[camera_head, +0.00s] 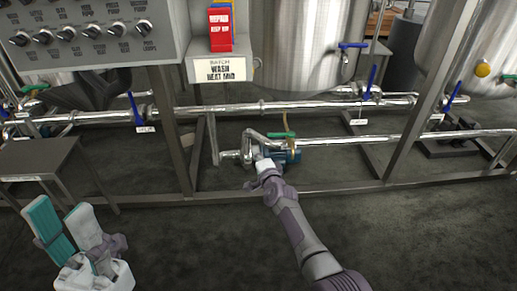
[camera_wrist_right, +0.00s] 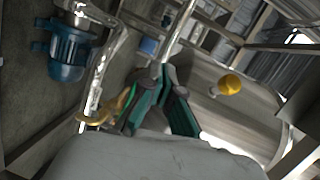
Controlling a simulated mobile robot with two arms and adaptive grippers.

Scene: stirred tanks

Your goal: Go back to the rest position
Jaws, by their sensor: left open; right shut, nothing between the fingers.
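My left gripper (camera_head: 62,208) is at the lower left of the head view, its two teal-padded fingers spread apart and empty, well in front of the pipe frame. My right arm reaches forward from the bottom of the head view. Its gripper (camera_head: 263,163) is low by the piping, close in the picture to a blue pump (camera_head: 288,156) and a green valve handle (camera_head: 281,135). In the right wrist view the fingers of this gripper (camera_wrist_right: 164,75) come together at the tips with nothing seen between them. The pump's blue motor (camera_wrist_right: 68,52) shows there at upper left.
Steel pipes (camera_head: 350,141) and a metal frame (camera_head: 177,140) surround the right gripper. Steel tanks (camera_head: 300,45) stand behind, a control panel (camera_head: 85,30) at upper left. A small metal table (camera_head: 38,155) stands beyond the left gripper. The floor (camera_head: 430,240) at right front is clear.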

